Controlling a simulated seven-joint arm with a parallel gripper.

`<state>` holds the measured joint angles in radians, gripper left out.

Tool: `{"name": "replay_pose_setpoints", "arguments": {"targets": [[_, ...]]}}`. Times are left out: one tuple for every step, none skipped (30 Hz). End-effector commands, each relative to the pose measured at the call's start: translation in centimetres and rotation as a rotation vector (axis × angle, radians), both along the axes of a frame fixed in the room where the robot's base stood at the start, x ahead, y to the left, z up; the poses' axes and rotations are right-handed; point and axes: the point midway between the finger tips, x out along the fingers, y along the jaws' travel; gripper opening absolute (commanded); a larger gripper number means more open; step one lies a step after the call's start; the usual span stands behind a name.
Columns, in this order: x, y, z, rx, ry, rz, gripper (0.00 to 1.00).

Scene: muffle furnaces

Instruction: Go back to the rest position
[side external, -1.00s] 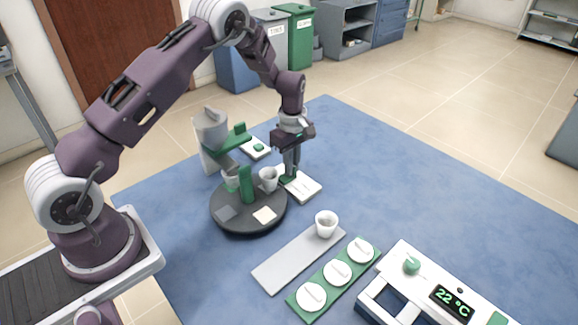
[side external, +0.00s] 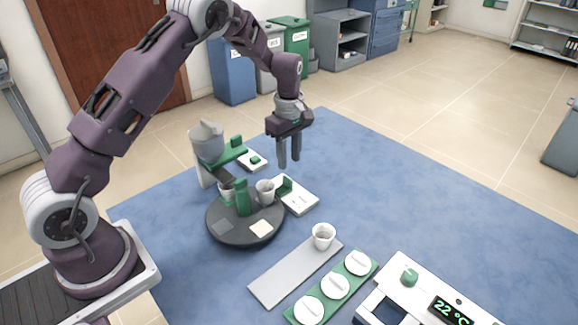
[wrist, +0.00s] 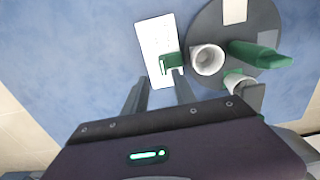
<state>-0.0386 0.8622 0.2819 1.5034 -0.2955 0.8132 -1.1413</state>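My gripper (side external: 289,164) hangs above the blue table, fingers pointing down, spread apart with nothing between them. In the wrist view its two fingers (wrist: 160,94) show a clear gap. Below it lies a flat white plate (side external: 302,203) with a green upright piece (side external: 284,187); this plate also shows in the wrist view (wrist: 154,45). The fingertips are above the plate and apart from it. Beside the plate stands a dark round turntable (side external: 240,236) carrying a white cup (side external: 265,191) and a green upright block (side external: 242,198).
A grey-and-green dispenser (side external: 207,145) stands behind the turntable. A small white box with a green button (side external: 254,160) is behind. In front are a grey strip with a white cup (side external: 323,236), a green rack of white lids (side external: 335,286) and a 22 °C control unit (side external: 437,302).

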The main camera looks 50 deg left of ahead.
Motion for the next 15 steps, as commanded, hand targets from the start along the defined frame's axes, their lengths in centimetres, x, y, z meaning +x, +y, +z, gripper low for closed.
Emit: {"name": "replay_pose_setpoints", "arguments": {"targets": [[0.0, 0.0, 0.1, 0.0, 0.0, 0.0, 0.33], [0.0, 0.0, 0.1, 0.0, 0.001, 0.0, 0.33], [0.0, 0.0, 0.0, 0.0, 0.001, 0.0, 0.33], [0.0, 0.0, 0.0, 0.0, 0.001, 0.0, 0.33], [0.0, 0.0, 0.0, 0.0, 0.001, 0.0, 0.33], [0.0, 0.0, 0.0, 0.0, 0.001, 0.0, 0.33], [0.0, -0.1, 0.2, -0.001, -0.001, -0.003, 0.33], [-0.1, -0.2, 0.6, -0.002, -0.006, -0.013, 0.33], [-0.3, -0.5, 1.9, -0.007, -0.019, -0.039, 0.33], [-0.7, -0.9, 3.3, -0.012, -0.034, -0.073, 0.33], [-1.2, -1.4, 5.1, -0.016, -0.052, -0.119, 0.33], [-2.4, -2.2, 8.1, -0.021, -0.084, -0.197, 0.33], [-3.5, -2.9, 10.4, -0.024, -0.11, -0.268, 0.33], [-4.9, -3.7, 12.6, -0.022, -0.137, -0.346, 0.33], [-7.1, -4.7, 15.3, -0.016, -0.173, -0.454, 0.33]]}}
